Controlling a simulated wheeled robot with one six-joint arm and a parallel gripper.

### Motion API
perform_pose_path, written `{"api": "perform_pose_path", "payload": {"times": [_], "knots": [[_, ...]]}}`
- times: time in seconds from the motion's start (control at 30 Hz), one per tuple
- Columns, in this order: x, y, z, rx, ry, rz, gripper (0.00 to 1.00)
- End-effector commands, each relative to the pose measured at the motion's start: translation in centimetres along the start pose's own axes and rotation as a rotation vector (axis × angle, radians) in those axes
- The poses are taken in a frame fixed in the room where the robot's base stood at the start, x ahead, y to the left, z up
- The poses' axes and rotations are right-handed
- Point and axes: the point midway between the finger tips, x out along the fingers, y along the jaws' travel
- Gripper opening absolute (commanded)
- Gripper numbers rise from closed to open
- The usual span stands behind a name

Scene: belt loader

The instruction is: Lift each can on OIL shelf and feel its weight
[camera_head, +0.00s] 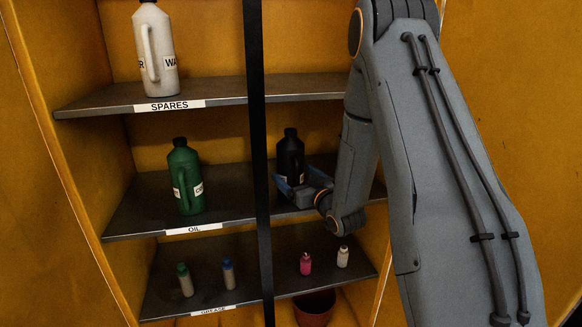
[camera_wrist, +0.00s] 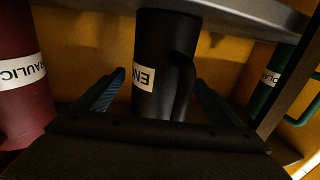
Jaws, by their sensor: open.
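The OIL shelf (camera_head: 228,205) is the middle shelf. A green can (camera_head: 185,178) stands upright on its left part, and a black can (camera_head: 291,155) stands upright right of the dark post. My gripper (camera_head: 303,187) is open at the lower part of the black can. In the wrist view the black can (camera_wrist: 162,65), with a label starting "EN", stands between the spread fingers of my gripper (camera_wrist: 160,98); I see gaps on both sides. A maroon can (camera_wrist: 22,88) labelled "RAULIC" is at left there, and the green can (camera_wrist: 268,85) is at right. The maroon can is hidden in the head view.
A dark vertical post (camera_head: 257,150) crosses in front of the shelves, between the green and black cans. The SPARES shelf (camera_head: 215,91) above holds a white can (camera_head: 155,50). The GREASE shelf (camera_head: 205,290) below holds several small bottles. A reddish bucket (camera_head: 314,309) is underneath.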

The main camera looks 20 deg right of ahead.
Motion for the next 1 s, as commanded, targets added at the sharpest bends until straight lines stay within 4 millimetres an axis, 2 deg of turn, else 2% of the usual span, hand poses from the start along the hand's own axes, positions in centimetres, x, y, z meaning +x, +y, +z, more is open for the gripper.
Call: {"api": "perform_pose_path", "payload": {"times": [0.2, 0.47, 0.77, 1.0], "knots": [[2.4, 0.0, -0.1, 0.001, 0.000, -0.001, 0.88], [2.7, 0.0, 0.0, 0.001, 0.000, 0.000, 0.88], [2.7, 0.0, 0.0, 0.001, 0.000, 0.000, 0.42], [2.7, 0.0, -0.1, 0.000, 0.000, 0.000, 0.42]]}}
